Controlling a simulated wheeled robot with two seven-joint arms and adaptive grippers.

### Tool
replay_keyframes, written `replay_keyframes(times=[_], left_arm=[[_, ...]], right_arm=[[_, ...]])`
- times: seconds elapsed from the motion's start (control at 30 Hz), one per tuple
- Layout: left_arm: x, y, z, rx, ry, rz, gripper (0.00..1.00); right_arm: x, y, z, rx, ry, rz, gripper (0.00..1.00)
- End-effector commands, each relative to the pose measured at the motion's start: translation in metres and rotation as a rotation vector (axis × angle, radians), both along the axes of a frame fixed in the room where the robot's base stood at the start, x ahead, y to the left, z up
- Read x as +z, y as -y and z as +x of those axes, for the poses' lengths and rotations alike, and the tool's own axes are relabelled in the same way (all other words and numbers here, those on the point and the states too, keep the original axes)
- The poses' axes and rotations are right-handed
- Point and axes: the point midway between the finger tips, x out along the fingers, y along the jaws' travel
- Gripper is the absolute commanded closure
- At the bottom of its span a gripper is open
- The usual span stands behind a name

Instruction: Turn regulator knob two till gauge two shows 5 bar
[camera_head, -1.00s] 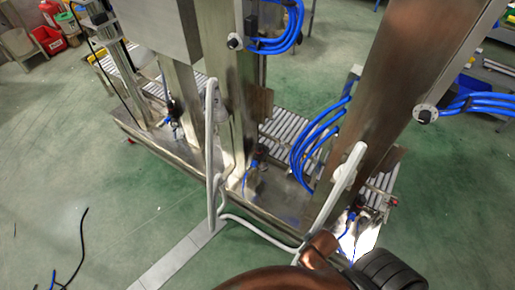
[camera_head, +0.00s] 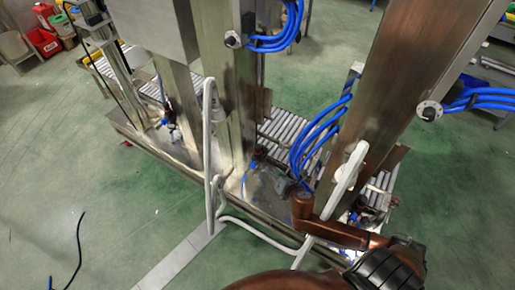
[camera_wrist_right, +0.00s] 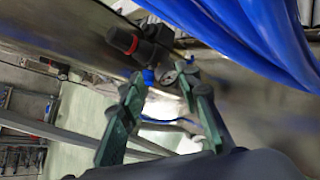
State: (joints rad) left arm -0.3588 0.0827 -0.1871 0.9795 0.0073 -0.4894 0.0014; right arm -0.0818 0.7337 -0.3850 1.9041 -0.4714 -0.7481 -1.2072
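My right gripper (camera_head: 266,160) reaches in from the lower right of the head view, at the middle regulator unit between the steel columns. In the right wrist view its two green fingers (camera_wrist_right: 163,80) are apart, with nothing held between them. A black regulator knob with a red end (camera_wrist_right: 123,40) lies beyond the left fingertip, up and to the left. A small round gauge (camera_wrist_right: 168,77) sits beyond the gap between the fingertips. Its face is too small to read. A blue fitting (camera_wrist_right: 149,76) is beside it. My left gripper is not in view.
Blue hoses (camera_head: 318,135) hang just right of the gripper and fill the upper right of the wrist view. A pale bent pipe (camera_head: 210,150) stands in front of the machine. Other regulator units sit left (camera_head: 170,122) and right.

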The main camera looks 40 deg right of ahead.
Motion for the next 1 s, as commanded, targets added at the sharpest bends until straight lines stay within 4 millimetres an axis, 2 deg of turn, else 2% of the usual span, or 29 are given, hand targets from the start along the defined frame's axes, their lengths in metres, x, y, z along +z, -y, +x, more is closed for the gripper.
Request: replay_keyframes(times=[0.03, 0.1, 0.2, 0.3, 0.57, 0.8, 1.0], left_arm=[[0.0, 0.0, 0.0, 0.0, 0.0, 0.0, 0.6], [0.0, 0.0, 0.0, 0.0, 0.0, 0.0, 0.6], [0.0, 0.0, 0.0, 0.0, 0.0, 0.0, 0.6], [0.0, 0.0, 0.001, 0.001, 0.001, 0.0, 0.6], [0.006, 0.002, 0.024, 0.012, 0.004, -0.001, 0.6], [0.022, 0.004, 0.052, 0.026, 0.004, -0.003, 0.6], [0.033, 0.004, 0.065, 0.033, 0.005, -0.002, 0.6]], right_arm=[[0.012, 0.005, 0.025, 0.126, 0.013, -0.163, 0.69], [0.023, 0.007, 0.046, 0.265, 0.023, -0.344, 0.69], [0.032, 0.009, 0.065, 0.393, 0.029, -0.52, 0.69], [0.035, 0.009, 0.074, 0.454, 0.031, -0.603, 0.69], [0.024, 0.01, 0.099, 0.466, 0.031, -0.619, 0.69], [0.011, 0.012, 0.127, 0.465, 0.031, -0.616, 0.69], [0.007, 0.013, 0.141, 0.464, 0.031, -0.616, 0.69]])
